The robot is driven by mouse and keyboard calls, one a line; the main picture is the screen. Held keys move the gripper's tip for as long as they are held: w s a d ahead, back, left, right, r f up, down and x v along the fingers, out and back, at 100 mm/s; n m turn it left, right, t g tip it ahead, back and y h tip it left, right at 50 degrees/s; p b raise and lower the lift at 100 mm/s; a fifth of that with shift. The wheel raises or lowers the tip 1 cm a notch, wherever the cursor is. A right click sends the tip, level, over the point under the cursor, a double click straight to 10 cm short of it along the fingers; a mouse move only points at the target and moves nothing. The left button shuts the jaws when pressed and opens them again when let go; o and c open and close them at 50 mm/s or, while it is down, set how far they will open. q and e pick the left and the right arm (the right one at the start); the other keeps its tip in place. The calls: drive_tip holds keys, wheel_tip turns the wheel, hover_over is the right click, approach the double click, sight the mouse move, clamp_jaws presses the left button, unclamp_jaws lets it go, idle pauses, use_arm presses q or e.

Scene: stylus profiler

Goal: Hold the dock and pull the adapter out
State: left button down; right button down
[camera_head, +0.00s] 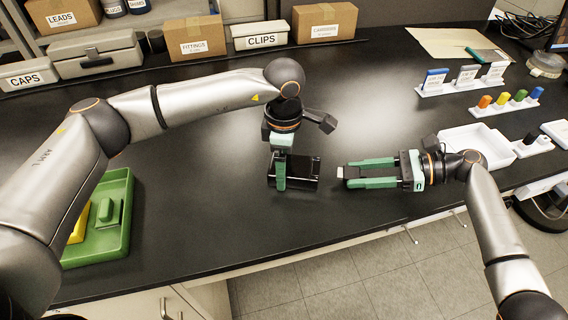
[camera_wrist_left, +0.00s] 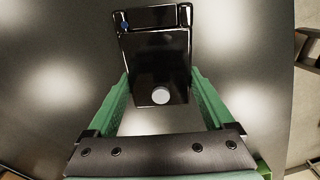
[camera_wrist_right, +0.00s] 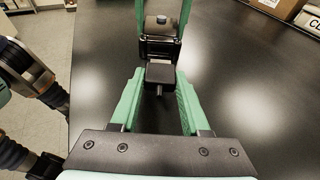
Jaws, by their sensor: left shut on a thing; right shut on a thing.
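The black dock (camera_head: 304,172) lies on the dark bench, glossy, with a round grey button on top in the left wrist view (camera_wrist_left: 155,65). My left gripper (camera_head: 281,180) points down and is shut around the dock's sides; in the head view one green finger hides part of it. My right gripper (camera_head: 350,173) lies level to the right of the dock, shut on the small dark adapter (camera_head: 342,173). The head view shows a gap between adapter and dock. In the right wrist view the adapter (camera_wrist_right: 160,73) sits between the green fingertips, in line with the dock (camera_wrist_right: 160,45).
A green tray (camera_head: 122,225) with yellow and green pieces is at the left. A white tray (camera_head: 480,136) stands right, near racks of coloured sticks (camera_head: 507,103). Boxes line the back shelf. The bench's front edge runs close below the grippers. The bench middle is clear.

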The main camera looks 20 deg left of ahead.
drive_tip(key=shift+r+v, duration=0.3)
drive_tip(key=shift+v, duration=0.95)
drive_tip(key=shift+r+v, duration=0.25)
drive_tip(key=shift+v, duration=1)
drive_tip(key=shift+a, duration=0.15)
use_arm(q)
unclamp_jaws()
drive_tip(key=shift+r, duration=0.1)
wheel_tip(320, 180, up, 12)
